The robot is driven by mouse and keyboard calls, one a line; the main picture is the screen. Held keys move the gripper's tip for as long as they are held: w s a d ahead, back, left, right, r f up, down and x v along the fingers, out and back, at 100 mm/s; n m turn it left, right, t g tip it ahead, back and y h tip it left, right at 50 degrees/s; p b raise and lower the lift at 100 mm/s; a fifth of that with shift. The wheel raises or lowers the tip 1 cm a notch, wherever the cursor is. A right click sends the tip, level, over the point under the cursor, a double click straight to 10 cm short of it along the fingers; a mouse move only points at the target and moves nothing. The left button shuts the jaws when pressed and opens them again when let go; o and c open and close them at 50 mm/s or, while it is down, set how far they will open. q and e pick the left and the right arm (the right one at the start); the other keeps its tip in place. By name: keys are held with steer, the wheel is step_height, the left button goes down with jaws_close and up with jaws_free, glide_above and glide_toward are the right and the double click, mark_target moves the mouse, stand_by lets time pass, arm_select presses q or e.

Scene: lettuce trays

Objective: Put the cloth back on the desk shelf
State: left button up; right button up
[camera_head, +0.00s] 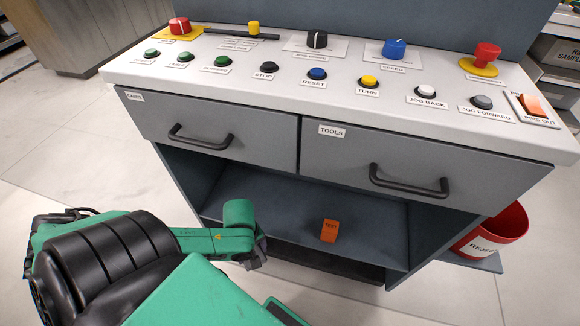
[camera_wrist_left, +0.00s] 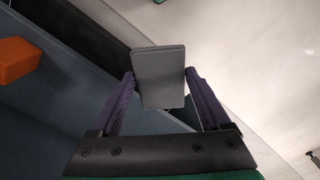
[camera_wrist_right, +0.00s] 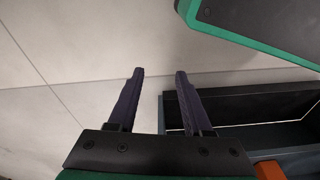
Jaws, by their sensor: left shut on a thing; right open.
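My left gripper (camera_wrist_left: 159,76) is shut on a flat grey rectangular piece with rounded corners, which looks like the folded cloth (camera_wrist_left: 160,80). In the head view my left gripper (camera_head: 256,252) is at the front left of the desk's open shelf (camera_head: 275,190), beneath the drawers; the cloth is not clear there. In the left wrist view the cloth is near the shelf's edge; I cannot tell if it touches. My right gripper (camera_wrist_right: 160,74) is open and empty, with pale floor behind it; its fingers are not clear in the head view.
An orange labelled block (camera_head: 329,231) sits on the shelf, right of my left gripper; it also shows in the left wrist view (camera_wrist_left: 16,60). Two closed drawers with black handles (camera_head: 410,182) are above. A red bin (camera_head: 492,232) is at the right. The shelf's left part looks bare.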

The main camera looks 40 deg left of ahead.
step_height(320, 180, up, 13)
steer(key=a+b, duration=0.2)
steer(key=b, duration=0.4)
arm_select(q)
steer(key=w+a+b, duration=0.1)
steer(key=w+a, duration=0.2)
steer(key=w, duration=0.6)
steer(key=w+a+b, duration=0.1)
steer(key=w+a, duration=0.2)
steer(key=w, duration=0.6)
step_height(320, 180, down, 7)
steer(key=b, duration=0.4)
steer(key=shift+a, duration=0.15)
arm_select(e)
steer(key=w+a+f+t+y, duration=0.3)
steer(key=a+f+t, duration=0.1)
steer(key=a, duration=0.2)
steer(key=w+a+f+t+y, duration=0.3)
steer(key=a+f+t, duration=0.1)
steer(key=a, duration=0.3)
steer(key=shift+w+a+f+t, duration=0.2)
steer(key=shift+w+a+t, duration=0.05)
steer(key=shift+t, duration=0.35)
